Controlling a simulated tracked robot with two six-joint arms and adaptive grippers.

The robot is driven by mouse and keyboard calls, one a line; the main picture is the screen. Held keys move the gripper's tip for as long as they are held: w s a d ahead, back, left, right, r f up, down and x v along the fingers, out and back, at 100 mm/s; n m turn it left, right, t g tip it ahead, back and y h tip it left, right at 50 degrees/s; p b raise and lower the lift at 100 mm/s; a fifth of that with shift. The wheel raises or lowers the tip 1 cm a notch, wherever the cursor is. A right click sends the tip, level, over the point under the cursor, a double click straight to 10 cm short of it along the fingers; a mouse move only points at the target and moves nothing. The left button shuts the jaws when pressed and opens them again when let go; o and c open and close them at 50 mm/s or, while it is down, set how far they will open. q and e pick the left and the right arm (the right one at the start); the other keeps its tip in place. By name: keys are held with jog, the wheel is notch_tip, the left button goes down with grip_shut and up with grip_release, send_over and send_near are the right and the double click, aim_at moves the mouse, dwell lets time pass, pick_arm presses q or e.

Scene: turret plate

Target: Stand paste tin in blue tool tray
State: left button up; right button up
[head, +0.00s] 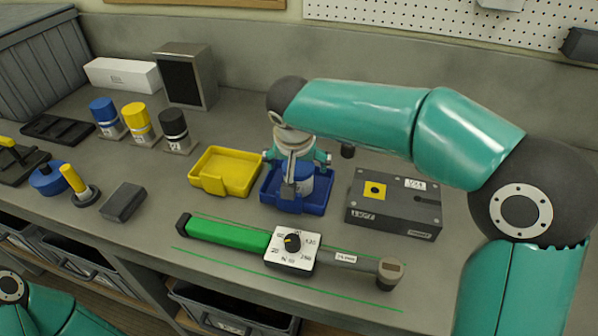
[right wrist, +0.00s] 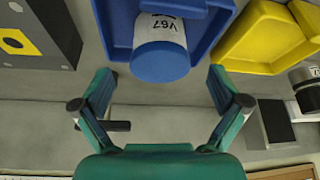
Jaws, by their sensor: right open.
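A tin with a blue lid and a white label reading V67 (right wrist: 162,62), which I take for the paste tin, is in the blue tool tray (right wrist: 121,32). In the head view the tin (head: 304,184) looks upright inside the blue tray (head: 300,207), partly hidden by my right gripper. My right gripper (head: 297,161) is over the tray, open. In the right wrist view its fingers (right wrist: 162,76) are spread wide, with the lid between and beyond them and a gap on both sides. My left gripper is not in view.
A yellow tray (head: 226,170) stands left of the blue one, and a grey block (head: 394,206) stands right. A green tool with a dial (head: 291,246) lies in front. Blue, yellow and black canisters (head: 140,122) stand back left.

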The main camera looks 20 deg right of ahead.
jog(key=v, duration=0.5)
dwell(0.4)
